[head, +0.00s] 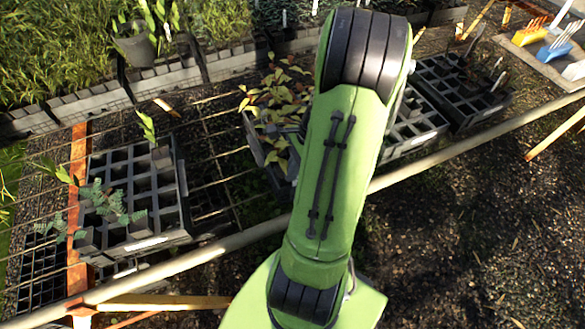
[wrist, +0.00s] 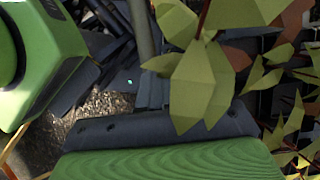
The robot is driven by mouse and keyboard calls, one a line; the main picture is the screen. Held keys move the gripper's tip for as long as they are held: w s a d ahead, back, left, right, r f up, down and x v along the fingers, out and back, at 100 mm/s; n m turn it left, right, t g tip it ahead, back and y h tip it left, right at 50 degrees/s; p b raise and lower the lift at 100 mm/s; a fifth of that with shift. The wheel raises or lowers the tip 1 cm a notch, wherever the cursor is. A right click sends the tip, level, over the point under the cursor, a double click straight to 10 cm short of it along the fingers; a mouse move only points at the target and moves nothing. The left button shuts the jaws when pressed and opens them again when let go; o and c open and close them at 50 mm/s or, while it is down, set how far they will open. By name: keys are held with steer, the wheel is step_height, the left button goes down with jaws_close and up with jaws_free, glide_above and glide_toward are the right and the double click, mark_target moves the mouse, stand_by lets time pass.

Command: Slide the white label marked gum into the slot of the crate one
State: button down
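My gripper is mostly hidden behind my green arm in the head view. In the wrist view, dark parts of my gripper (wrist: 118,45) show beside leaves, but its fingertips are not clear and I cannot tell whether it holds anything. Dark grey celled crates stand on the rack: a left crate (head: 150,241), a middle crate (head: 256,150) with yellow-green and reddish plants, and a right crate (head: 415,141) partly behind my arm. I cannot read a number on any crate, and no slot is clear. I cannot make out a label marked gum.
Leaves (wrist: 205,80) hang close in the wrist view. A pale rail (head: 235,241) runs along the rack's front. Grassy planters line the back. Dark ground at the lower right is clear.

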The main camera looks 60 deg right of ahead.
steer(key=shift+f, duration=0.25)
steer(key=c, duration=1.3)
jaws_free()
steer(key=shift+r, duration=0.25)
steer(key=p+v, duration=0.6)
steer(key=v, duration=0.9)
steer(key=shift+s+r+p, duration=0.15)
steer(key=shift+p, duration=0.15)
